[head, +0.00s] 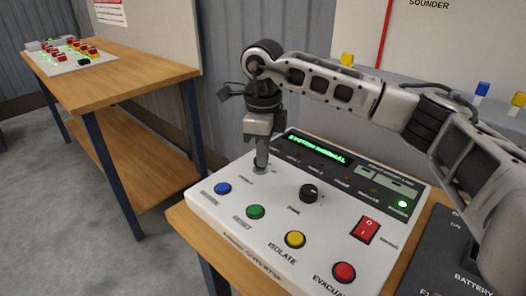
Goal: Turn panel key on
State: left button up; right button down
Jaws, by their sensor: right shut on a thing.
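The white control panel (275,236) lies on a wooden table in front of me. My right gripper (261,165) comes in from the right and points down at the panel's left back area. It is shut on the panel key, which is mostly hidden by the fingers. The key's turn angle cannot be seen. A green display (316,149) on the panel reads "SYSTEM NORMAL". My left gripper is not in view.
The panel has a blue button (222,188), a green button (255,212), a yellow button (295,239), a red button (344,272), a black knob (309,193) and a red rocker switch (366,229). A dark battery box (440,262) stands at right. Another table (120,80) stands at left.

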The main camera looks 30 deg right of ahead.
dwell(0.3)
jog(key=c, duration=1.6)
grip_release()
jog(key=shift+r, duration=0.1)
notch_tip(320, 180, up, 16)
jog(key=shift+p, duration=0.45)
jog(key=shift+s, duration=0.1)
